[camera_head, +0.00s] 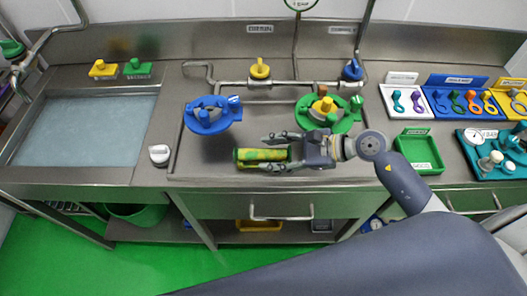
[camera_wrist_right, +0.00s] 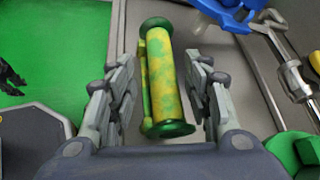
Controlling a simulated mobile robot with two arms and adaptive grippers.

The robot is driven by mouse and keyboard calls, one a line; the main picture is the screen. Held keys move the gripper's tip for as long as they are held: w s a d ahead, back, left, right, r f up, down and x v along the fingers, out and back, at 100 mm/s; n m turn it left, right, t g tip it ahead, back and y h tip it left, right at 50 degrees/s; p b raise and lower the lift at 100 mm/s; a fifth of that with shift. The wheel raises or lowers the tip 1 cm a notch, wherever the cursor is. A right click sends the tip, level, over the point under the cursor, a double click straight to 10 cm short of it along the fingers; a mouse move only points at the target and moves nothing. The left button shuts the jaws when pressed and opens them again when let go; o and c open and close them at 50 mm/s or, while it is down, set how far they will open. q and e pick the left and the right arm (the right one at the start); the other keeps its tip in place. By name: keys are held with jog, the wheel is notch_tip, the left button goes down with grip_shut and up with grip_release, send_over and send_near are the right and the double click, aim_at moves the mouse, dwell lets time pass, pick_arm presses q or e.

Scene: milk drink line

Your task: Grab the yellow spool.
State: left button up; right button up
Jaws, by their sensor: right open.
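The yellow spool (camera_head: 262,154) lies on its side on the steel counter near the front edge. It has a mottled yellow and green body with dark green end flanges. In the wrist view the spool (camera_wrist_right: 165,80) lies between the two fingers, with gaps on both sides. In the wrist view the open gripper (camera_wrist_right: 160,95) holds nothing. My left gripper is not in view.
A blue ring fixture (camera_head: 206,127) and a green ring fixture (camera_head: 345,124) stand behind the spool. A green tray (camera_head: 420,168) is to the right, and a water basin (camera_head: 85,128) to the left. A white knob (camera_head: 159,153) sits left of the spool. The counter's front edge is close.

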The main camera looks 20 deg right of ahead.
aim_at(269, 153)
jog(key=p+x, duration=0.1)
jog(key=x, duration=0.2)
jog(key=shift+w, duration=0.1)
jog(key=shift+w+a+f, duration=0.1)
jog(key=shift+f, duration=0.05)
jog(key=shift+c, duration=0.8)
jog(key=c, duration=0.9)
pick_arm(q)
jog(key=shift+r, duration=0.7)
pick_arm(e)
grip_shut()
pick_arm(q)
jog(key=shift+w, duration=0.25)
